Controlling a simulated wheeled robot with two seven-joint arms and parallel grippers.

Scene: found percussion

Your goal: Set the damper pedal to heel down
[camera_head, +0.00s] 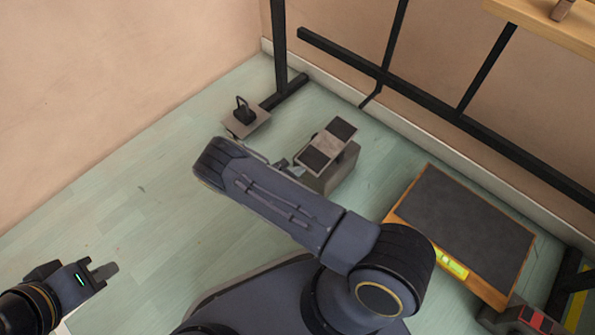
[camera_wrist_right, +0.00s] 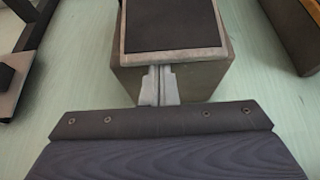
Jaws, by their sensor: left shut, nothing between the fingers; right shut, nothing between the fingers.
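The damper pedal (camera_head: 329,145) is a grey block with a rocker plate carrying two black pads. It stands on the floor near the back wall. Its near pad (camera_wrist_right: 170,24) fills the top middle of the right wrist view. I cannot tell which end of the plate is lower. My right gripper (camera_head: 289,168) is shut and empty at the pedal's near end. In the right wrist view its fingertips (camera_wrist_right: 159,72) meet the plate's near edge; contact is unclear. My left gripper (camera_head: 96,274) is shut and empty, far from the pedal at the lower left.
A small grey plate with a black upright piece (camera_head: 245,112) lies left of the pedal. A wooden-edged dark board (camera_head: 463,222) lies to the right. A black metal frame (camera_head: 440,108) runs along the back wall. The floor (camera_head: 135,205) at left is clear.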

